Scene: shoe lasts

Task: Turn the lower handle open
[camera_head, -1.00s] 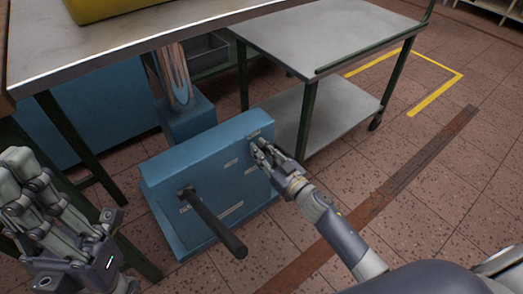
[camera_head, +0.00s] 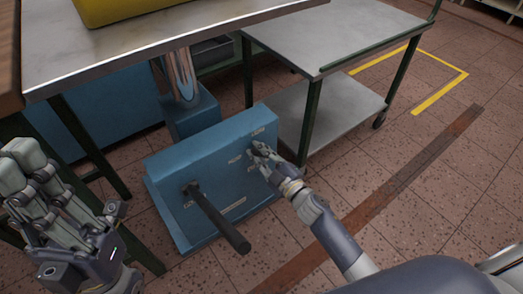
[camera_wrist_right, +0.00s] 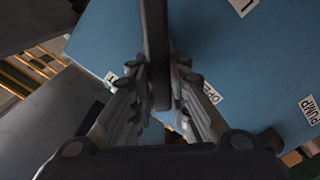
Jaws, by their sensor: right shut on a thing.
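A blue box-shaped unit (camera_head: 215,165) stands low on the floor, with small white labels on its face. A long dark lever (camera_head: 218,220) sticks out from its left part. My right gripper (camera_head: 260,153) is at the right part of the face, below a label. In the right wrist view, its fingers (camera_wrist_right: 158,90) are shut on a dark handle bar (camera_wrist_right: 154,45), with labels reading OPEN (camera_wrist_right: 211,93) and PUMP (camera_wrist_right: 311,108) nearby. In the head view my fingers mostly hide this handle. My left gripper (camera_head: 70,190) is open and empty at the left edge.
A metal-topped table (camera_head: 150,45) with a yellow thing (camera_head: 115,8) on it overhangs the unit's back left. A grey cart (camera_head: 335,30) with a lower shelf (camera_head: 340,110) stands just behind and right. The tiled floor at right is clear.

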